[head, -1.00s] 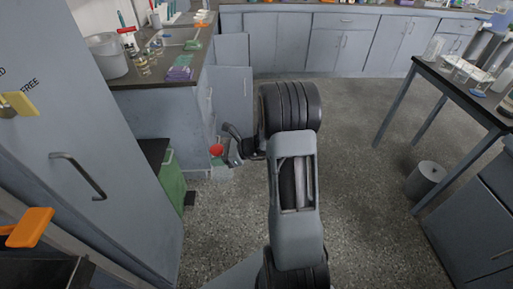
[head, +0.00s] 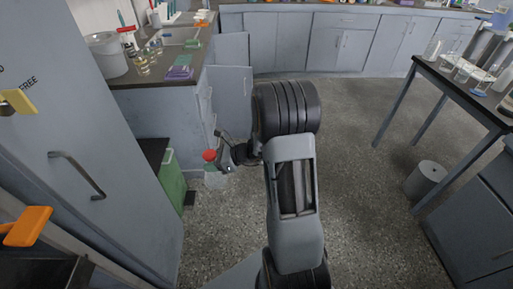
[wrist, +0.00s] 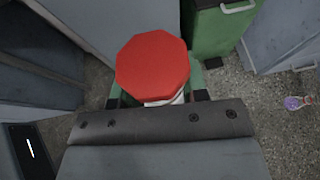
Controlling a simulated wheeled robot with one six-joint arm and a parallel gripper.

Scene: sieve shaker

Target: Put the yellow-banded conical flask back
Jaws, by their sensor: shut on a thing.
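My gripper (head: 222,160) is shut on a red-capped vessel, held in the air left of my arm, above the floor. Its red cap (head: 209,155) faces up, and a pale, clear body (head: 215,179) shows below. The wrist view shows the red cap (wrist: 153,66) large in front of the gripper, hiding most of the vessel. No yellow band can be made out on it.
A table (head: 455,85) with glassware and a grey bin (head: 428,176) are at right. The middle floor is clear.

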